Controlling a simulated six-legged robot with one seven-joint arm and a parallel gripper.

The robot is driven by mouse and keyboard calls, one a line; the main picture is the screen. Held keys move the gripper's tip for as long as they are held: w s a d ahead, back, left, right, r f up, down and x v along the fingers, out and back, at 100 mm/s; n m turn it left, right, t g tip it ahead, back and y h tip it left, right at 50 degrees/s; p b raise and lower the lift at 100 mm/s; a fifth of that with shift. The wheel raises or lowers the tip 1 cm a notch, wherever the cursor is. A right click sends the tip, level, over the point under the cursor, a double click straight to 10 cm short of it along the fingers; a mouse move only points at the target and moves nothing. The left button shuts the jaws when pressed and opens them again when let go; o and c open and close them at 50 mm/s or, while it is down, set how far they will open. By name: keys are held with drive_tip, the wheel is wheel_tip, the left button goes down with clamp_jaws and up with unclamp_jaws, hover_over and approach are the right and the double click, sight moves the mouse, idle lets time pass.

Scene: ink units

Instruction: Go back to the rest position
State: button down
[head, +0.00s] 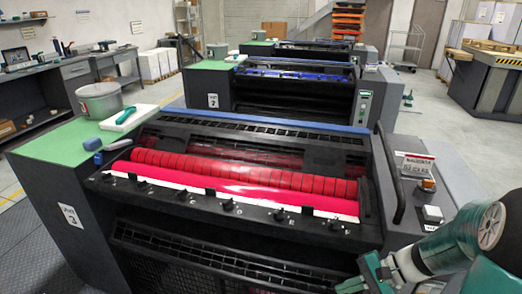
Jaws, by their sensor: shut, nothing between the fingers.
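My arm reaches in from the lower right corner. My gripper (362,283) is partly in view at the bottom edge, low in front of the right end of the nearest ink unit (240,185). It is shut and empty. Its lower part is cut off by the frame edge. The ink unit has a red roller with red ink, a row of small black knobs along its front, and a sign with a 3 on its left cabinet.
A blue-ink unit (295,88) stands behind. Floor is clear at right.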

drive_tip(key=s+a+r+n+t+h, duration=0.2)
drive_tip(key=s+r+n+h, duration=0.2)
drive_tip(key=r, duration=0.5)
drive_tip(key=s+a+r+n+t+h, duration=0.2)
drive_tip(key=s+r+n+h, duration=0.3)
drive_tip(key=r, duration=0.3)
drive_tip(key=shift+s+a+r+n+h, duration=0.2)
drive_tip(key=shift+a+r+n+h, duration=0.2)
drive_tip(key=shift+a+n+h, duration=0.3)
